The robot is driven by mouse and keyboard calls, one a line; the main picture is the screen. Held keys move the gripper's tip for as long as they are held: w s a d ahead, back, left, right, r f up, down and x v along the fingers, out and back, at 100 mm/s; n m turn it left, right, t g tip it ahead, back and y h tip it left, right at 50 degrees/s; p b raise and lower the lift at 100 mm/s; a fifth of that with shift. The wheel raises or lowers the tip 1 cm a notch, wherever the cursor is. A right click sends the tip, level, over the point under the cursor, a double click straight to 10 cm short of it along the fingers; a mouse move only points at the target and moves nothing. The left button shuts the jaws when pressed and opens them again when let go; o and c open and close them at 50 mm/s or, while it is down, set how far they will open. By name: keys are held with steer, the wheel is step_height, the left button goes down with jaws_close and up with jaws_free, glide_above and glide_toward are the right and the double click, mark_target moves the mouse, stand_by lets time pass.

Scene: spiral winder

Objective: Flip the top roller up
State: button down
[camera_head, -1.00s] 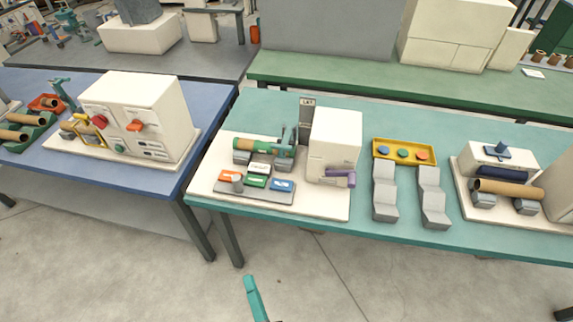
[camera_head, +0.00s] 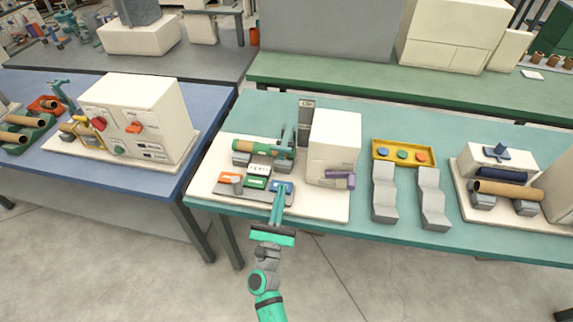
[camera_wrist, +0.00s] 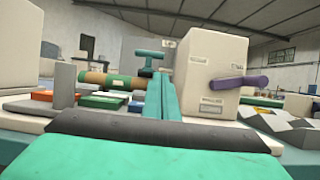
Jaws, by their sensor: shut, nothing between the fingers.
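The winder has a white box (camera_head: 335,145) with a purple handle (camera_head: 340,181) on its right front. A brown and green roller (camera_head: 255,146) lies level at its left; it shows in the wrist view too (camera_wrist: 112,80). A teal T-shaped piece (camera_wrist: 150,56) stands above the roller's right end in the wrist view; I cannot tell whether this is the top roller. My gripper (camera_head: 279,190) is shut and empty. It is at the front of the winder, by the blue button, pointing toward the roller.
A grey panel with orange, green and blue buttons (camera_head: 282,187) lies in front of the roller. A grey post (camera_wrist: 64,86) stands left of the fingers. To the right are a yellow tray (camera_head: 404,153), two grey stepped blocks (camera_head: 384,192) and another roller machine (camera_head: 507,187).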

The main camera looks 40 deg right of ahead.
steer(key=shift+a, duration=0.1)
steer(key=x, duration=1)
stand_by(0.4)
